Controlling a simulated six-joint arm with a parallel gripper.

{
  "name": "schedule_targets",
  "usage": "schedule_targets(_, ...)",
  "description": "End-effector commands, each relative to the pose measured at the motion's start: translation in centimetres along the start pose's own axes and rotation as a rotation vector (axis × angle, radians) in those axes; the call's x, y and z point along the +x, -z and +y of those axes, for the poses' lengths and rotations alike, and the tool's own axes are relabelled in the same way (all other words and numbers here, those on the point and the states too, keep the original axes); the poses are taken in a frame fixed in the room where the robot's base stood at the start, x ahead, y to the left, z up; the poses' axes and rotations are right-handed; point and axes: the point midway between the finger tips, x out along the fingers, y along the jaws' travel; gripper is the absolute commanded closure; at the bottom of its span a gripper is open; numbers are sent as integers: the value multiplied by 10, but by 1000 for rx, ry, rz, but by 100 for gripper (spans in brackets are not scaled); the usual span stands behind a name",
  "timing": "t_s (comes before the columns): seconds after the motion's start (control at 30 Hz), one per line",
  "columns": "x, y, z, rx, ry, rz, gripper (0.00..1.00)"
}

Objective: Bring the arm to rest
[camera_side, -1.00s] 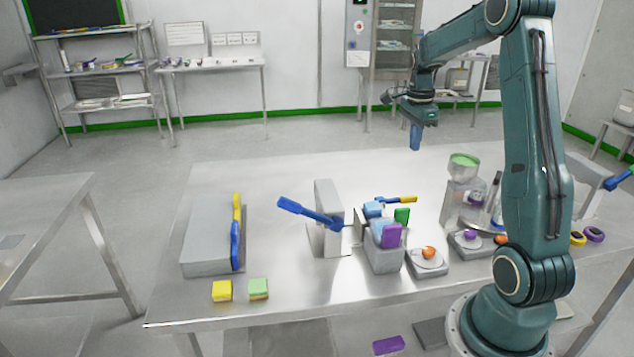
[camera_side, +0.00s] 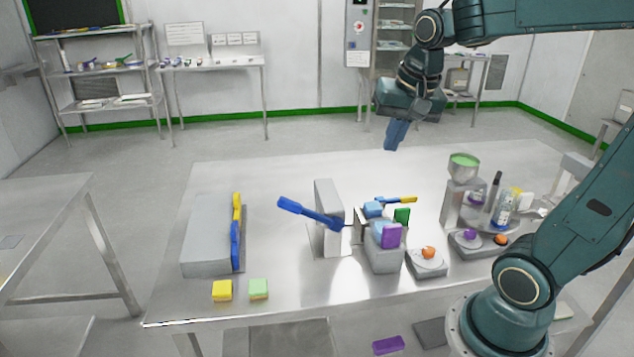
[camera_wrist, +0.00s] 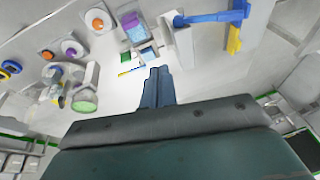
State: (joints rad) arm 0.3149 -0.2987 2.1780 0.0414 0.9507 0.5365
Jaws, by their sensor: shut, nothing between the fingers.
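My gripper (camera_side: 396,135) hangs above the far side of the steel table, its blue fingers together and empty, pointing down and slightly left in the side view. In the wrist view the gripper (camera_wrist: 157,72) shows as two parallel blue fingers side by side with nothing between them. My arm reaches in from the right, bent at the elbow, clear of the things on the table.
The steel table (camera_side: 290,300) holds a grey block with a blue-handled tool (camera_side: 310,213), a bin with coloured blocks (camera_side: 384,258), dishes with orange (camera_side: 428,252) and purple knobs, and a green-topped hopper (camera_side: 464,162).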

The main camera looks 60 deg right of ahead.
Motion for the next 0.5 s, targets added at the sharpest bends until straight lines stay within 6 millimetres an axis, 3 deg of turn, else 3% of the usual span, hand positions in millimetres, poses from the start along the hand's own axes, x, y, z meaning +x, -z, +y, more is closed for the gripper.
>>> schedule_targets(0.2,-16,-53,-4,-319,77,43,100)
schedule_targets(0.5,-23,-112,5,-708,166,108,100)
